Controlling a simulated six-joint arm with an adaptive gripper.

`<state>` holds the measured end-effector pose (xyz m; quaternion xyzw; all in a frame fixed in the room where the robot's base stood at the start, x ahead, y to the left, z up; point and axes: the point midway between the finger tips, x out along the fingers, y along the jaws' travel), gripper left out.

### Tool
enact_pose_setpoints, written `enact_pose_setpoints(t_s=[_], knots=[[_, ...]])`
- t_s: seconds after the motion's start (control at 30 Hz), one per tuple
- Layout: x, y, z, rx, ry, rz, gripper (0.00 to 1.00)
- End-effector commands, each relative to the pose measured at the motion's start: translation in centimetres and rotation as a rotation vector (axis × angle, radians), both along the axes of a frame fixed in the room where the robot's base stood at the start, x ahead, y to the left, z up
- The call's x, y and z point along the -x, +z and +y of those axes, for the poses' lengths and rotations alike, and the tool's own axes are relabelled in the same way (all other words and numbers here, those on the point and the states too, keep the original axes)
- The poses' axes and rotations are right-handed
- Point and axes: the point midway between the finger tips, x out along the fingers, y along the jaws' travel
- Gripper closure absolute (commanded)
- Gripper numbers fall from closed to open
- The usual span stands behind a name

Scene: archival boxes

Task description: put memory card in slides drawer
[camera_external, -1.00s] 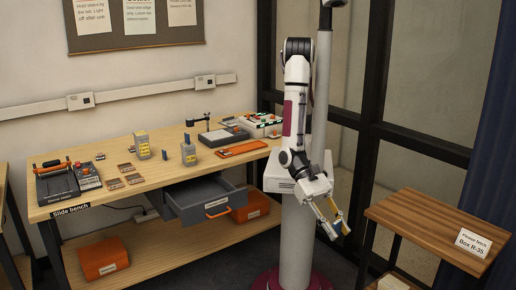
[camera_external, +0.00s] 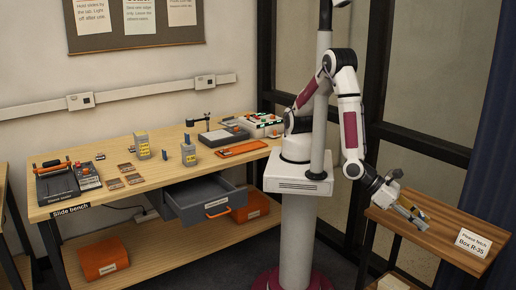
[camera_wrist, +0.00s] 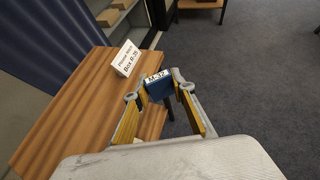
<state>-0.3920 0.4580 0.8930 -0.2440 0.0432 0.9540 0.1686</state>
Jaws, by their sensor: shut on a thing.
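My gripper (camera_external: 413,213) is over the small wooden side table (camera_external: 405,212) at the right. In the wrist view my gripper (camera_wrist: 160,92) has its yellow-padded fingers shut on a small dark blue card (camera_wrist: 160,92), which has a white label that seems to read M-32. I take it to be the memory card; it is held at the fingertips, by the table edge. A grey drawer (camera_external: 195,204) with an orange handle stands pulled open under the slide bench, far to the left of my gripper. Its label is too small to read.
A white sign (camera_external: 473,243) reading Box R-35 stands on the side table.

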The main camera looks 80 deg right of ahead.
Motion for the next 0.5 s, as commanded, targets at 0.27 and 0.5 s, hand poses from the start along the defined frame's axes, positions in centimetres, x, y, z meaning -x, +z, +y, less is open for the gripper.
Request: enact_pose_setpoints(t_s=[0.27, 0.5], knots=[[7.1, -0.7, -5.5, -0.001, 0.167, 0.000, 0.92], [12.2, -1.2, -10.3, -0.001, 0.300, 0.000, 0.92]])
